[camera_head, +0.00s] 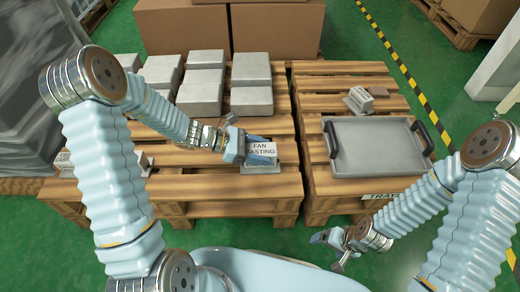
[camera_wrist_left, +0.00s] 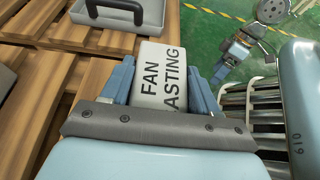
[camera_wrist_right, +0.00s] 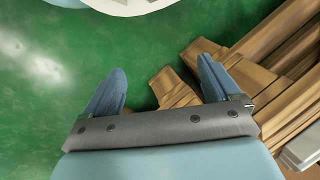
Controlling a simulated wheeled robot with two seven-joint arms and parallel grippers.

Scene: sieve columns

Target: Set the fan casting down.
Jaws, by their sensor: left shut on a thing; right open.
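The fan casting (camera_head: 260,169) is a grey block with a white label reading FAN CASTING. My left gripper (camera_head: 254,152) is shut on it, with a blue finger on each side, at the front right of the left pallet. In the left wrist view the labelled casting (camera_wrist_left: 163,75) sits between the fingers. I cannot tell whether its base touches the planks. My right gripper (camera_head: 328,252) is open and empty, low in front of the pallets. The right wrist view shows its fingers apart over green floor and pallet wood.
A grey tray (camera_head: 375,148) with black handles lies on the right pallet (camera_head: 315,185). A small labelled casting (camera_head: 358,101) stands behind it. Several grey blocks (camera_head: 251,85) stand on the left pallet (camera_head: 225,190), with cardboard boxes (camera_head: 275,28) behind. Bare planks surround the held casting.

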